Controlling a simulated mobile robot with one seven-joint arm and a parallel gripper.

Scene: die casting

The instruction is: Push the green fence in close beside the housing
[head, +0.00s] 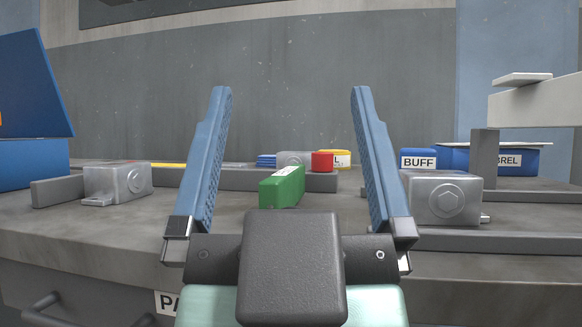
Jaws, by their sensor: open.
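My gripper (291,92) is open and empty, its two blue fingers spread wide and pointing forward over the bench. The green fence (283,188) is a bright green block. In the picture it lies between the fingers, beyond the palm, and touches neither finger as far as I can see.
A red block (322,161) and a yellow labelled block (342,158) sit behind the fence. A grey rail (240,179) runs behind it. Blue bins, one labelled BUFF (418,158), stand back right. A pale beam (535,107) overhangs at right. The bench (120,222) is bare at front left.

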